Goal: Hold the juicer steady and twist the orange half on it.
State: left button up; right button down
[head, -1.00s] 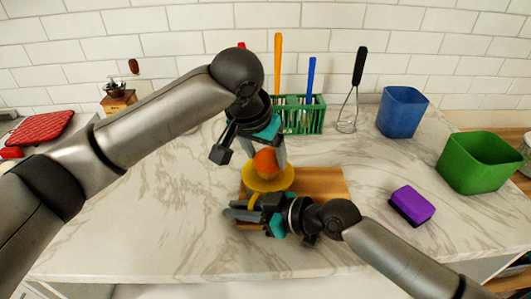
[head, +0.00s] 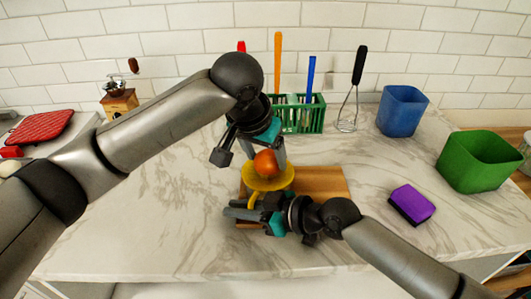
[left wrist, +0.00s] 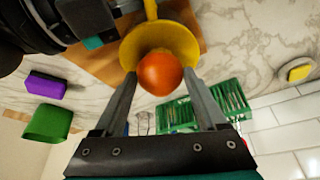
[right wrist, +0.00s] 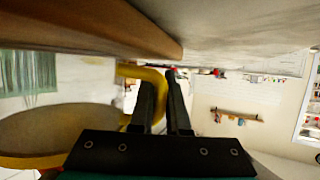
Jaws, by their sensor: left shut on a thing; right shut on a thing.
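The yellow juicer (head: 281,179) stands on a wooden board (head: 322,182), its handle toward the front left. The orange half (head: 266,164) sits on top of it, round side up. My left gripper (head: 266,153) comes from above and is shut on the orange half; in the left wrist view the orange half (left wrist: 160,73) lies between its fingertips, over the juicer (left wrist: 180,38). My right gripper (head: 246,204) is low at the front, shut on the juicer's handle (right wrist: 152,75). The contact between orange and juicer cone is hidden.
Behind stands a green rack (head: 303,116) with utensils, and a whisk (head: 347,112). A blue bin (head: 402,112), a green bin (head: 479,162) and a purple sponge (head: 411,204) are on the right. A grinder (head: 119,103) is at the back left. The front left counter is clear.

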pick_arm(q)
jog(key=shift+f, duration=0.15)
jog(key=shift+s+d, duration=0.1)
jog(key=n, duration=0.1)
jog(key=n+y, duration=0.1)
jog(key=n, duration=0.1)
jog(key=shift+d+f+n, duration=0.1)
jog(key=shift+d+n, duration=0.1)
jog(key=shift+n, duration=0.1)
jog(key=shift+s+n+y, duration=0.1)
jog(key=shift+n+y, duration=0.5)
jog(key=shift+n, duration=0.5)
jog(key=shift+f, duration=0.1)
jog(key=m, duration=0.1)
jog(key=m+h, duration=0.1)
jog(key=m, duration=0.1)
jog(key=m+h, duration=0.1)
jog(key=m, duration=0.1)
jog(key=shift+a, duration=0.35)
jog(key=m, duration=0.2)
jog(key=m+g+h, duration=0.1)
jog(key=m, duration=0.3)
jog(key=shift+w+a+m+g+h, duration=0.25)
jog(key=shift+w+m+g+h, duration=0.05)
jog(key=shift+g+h, duration=0.1)
pick_arm(e)
jog(key=shift+r, duration=0.1)
